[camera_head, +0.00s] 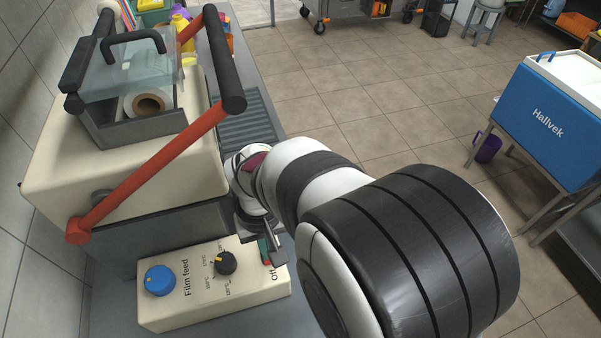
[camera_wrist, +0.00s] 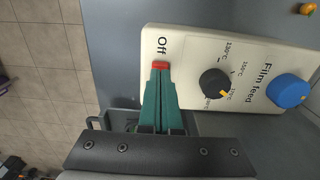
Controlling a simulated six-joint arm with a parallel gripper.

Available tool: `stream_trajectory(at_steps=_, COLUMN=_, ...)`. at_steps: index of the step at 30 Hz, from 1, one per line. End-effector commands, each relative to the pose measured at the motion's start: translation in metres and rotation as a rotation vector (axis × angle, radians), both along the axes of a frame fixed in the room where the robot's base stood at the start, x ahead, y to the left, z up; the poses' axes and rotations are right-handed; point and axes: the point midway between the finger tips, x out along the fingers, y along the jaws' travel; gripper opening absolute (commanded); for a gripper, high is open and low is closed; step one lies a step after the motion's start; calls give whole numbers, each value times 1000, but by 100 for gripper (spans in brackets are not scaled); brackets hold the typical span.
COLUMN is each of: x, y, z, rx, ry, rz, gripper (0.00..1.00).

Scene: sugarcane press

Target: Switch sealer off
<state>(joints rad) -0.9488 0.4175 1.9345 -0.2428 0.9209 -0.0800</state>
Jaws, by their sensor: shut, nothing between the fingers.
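The sealer's cream control box (camera_head: 215,290) lies at the lower left in the head view and at the upper right in the wrist view (camera_wrist: 195,45). Its red switch (camera_wrist: 160,65) sits by the word "Off" in the wrist view. My gripper (camera_wrist: 160,72) has its green fingers shut and empty, with their tips at the switch. They cover part of it, and I cannot tell whether they touch it or which way it is set. In the head view my gripper (camera_head: 266,250) is over the box's right end, hiding most of the switch.
A black temperature knob (camera_head: 226,263) and a blue film feed knob (camera_head: 159,280) stand on the box. The sealer's cream body (camera_head: 130,165) rises behind, with a red lever (camera_head: 150,170) and black handle bar (camera_head: 224,60). Open tiled floor (camera_head: 370,90) lies right.

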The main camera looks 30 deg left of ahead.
Motion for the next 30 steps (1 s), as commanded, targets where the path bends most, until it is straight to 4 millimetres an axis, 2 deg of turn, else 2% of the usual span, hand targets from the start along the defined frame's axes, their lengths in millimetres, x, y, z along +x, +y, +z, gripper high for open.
stream_trajectory(at_steps=30, x=0, y=0, z=-15, rx=0, ry=0, rz=0, gripper=0)
